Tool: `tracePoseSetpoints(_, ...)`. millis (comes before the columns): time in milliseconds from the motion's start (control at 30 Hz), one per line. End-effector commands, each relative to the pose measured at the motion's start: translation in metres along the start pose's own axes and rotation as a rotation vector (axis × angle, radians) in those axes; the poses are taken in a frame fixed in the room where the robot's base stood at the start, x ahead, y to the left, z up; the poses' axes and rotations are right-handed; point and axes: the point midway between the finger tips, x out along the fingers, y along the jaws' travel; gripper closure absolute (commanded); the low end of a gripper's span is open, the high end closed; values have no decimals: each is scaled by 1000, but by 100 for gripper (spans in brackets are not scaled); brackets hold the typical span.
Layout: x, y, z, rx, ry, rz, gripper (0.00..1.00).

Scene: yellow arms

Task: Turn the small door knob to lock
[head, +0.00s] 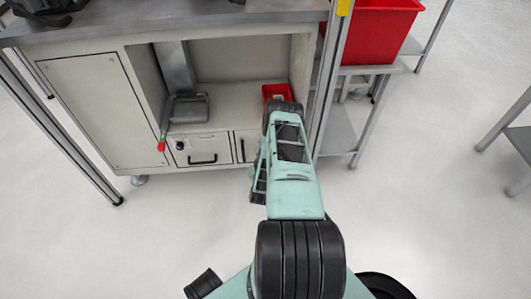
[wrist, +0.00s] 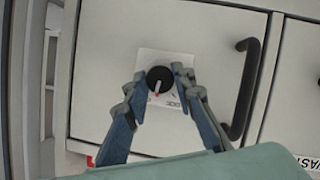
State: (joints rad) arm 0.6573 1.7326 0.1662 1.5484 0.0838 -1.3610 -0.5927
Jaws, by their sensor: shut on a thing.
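The small round black knob (wrist: 160,78) sits on a square white plate on a light grey cabinet door (wrist: 205,35).
A black bar handle (wrist: 245,88) stands right of the knob, near my right finger. The head view shows the grey cabinet (head: 92,110), a small red bin (head: 276,92) on its open shelf, and a large red bin (head: 370,32) at right. The floor is clear around my arm.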

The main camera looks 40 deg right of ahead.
Motion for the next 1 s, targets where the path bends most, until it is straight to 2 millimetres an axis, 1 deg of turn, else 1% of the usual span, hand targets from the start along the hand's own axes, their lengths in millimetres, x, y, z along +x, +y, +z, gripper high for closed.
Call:
tracePoseSetpoints(67,2,-4,-2,-72,8,24,100)
tracePoseSetpoints(600,2,-6,-2,-536,10,220,100)
tracePoseSetpoints(800,2,-6,-1,-677,8,280,100)
tracePoseSetpoints(1000,2,-6,-1,-777,7,322,100)
